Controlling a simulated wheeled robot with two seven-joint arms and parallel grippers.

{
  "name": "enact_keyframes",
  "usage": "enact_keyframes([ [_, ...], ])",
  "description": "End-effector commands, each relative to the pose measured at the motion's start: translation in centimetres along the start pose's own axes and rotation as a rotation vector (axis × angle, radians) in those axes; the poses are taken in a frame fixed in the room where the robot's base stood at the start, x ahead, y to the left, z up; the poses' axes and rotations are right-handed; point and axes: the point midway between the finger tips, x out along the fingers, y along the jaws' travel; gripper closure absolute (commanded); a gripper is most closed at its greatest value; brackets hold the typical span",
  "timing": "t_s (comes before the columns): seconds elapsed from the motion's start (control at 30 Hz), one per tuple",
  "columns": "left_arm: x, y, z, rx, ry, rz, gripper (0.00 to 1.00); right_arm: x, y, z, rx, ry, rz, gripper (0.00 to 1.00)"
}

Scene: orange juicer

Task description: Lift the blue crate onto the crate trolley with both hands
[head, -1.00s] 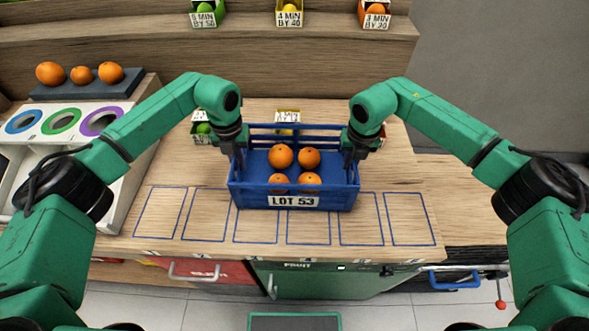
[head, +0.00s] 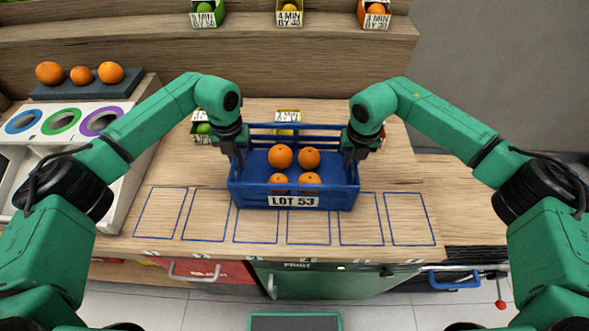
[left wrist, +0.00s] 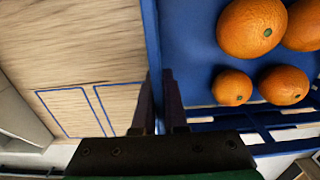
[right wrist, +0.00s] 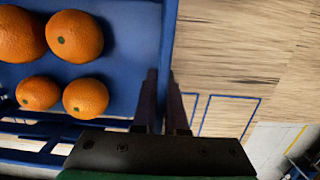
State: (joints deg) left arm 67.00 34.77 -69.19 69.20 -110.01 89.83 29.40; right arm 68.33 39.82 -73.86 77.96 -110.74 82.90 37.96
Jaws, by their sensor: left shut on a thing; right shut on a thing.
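The blue crate (head: 245,196) with the label "LOT 53" is at the middle of the wooden counter in the head view, holding several oranges (head: 281,156). My left gripper (head: 238,165) is shut on the crate's left side wall, and my right gripper (head: 350,165) is shut on its right side wall. The left wrist view shows the fingers (left wrist: 160,105) on either side of the wall (left wrist: 152,45). The right wrist view shows the same at the other wall (right wrist: 168,45). The crate looks level; whether it touches the counter is unclear. I see no crate trolley.
Blue outlined rectangles (head: 160,212) line the counter's front. A white sorting unit (head: 75,135) with coloured rings stands at left, with oranges on a dark tray (head: 60,92) behind. Small labelled boxes (head: 288,115) stand behind the crate. A blue handle (head: 455,284) is below right.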

Motion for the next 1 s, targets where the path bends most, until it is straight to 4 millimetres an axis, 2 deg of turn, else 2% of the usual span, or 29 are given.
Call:
enact_keyframes([
  [0.47, -0.4, 0.0, 0.1, -0.001, -0.002, -0.001, 1.00, -0.4, 0.0, 0.1, 0.001, -0.003, 0.001, 1.00],
  [0.57, -1.3, 0.0, 0.1, -0.001, -0.002, -0.001, 1.00, -1.2, 0.0, 0.2, 0.001, -0.003, 0.001, 1.00],
  [0.8, -4.7, 0.0, 0.1, -0.001, -0.002, -0.001, 1.00, -4.6, 0.0, 0.6, 0.001, -0.002, 0.001, 1.00],
  [1.0, -5.3, 0.0, 0.0, -0.001, -0.001, -0.001, 1.00, -5.2, 0.0, 0.7, 0.001, -0.002, 0.001, 1.00],
])
